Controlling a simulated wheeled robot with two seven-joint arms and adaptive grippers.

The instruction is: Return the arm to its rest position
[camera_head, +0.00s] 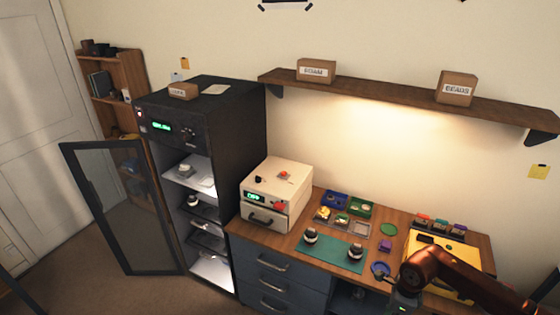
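My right arm comes in from the lower right, an orange-brown link over the right part of the desk (302,250). Its gripper (403,303) is at the bottom edge, in front of the desk's front edge. Its fingers are cut off or too small to make out, so I cannot tell whether it is open or holds anything. My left gripper is not in view.
A tall dark cabinet (218,140) has its glass door (118,215) swung open. The desk bears a white box device (275,185), a green mat (325,252) with two lenses, small trays and a yellow case (458,255). A shelf (400,97) hangs above.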

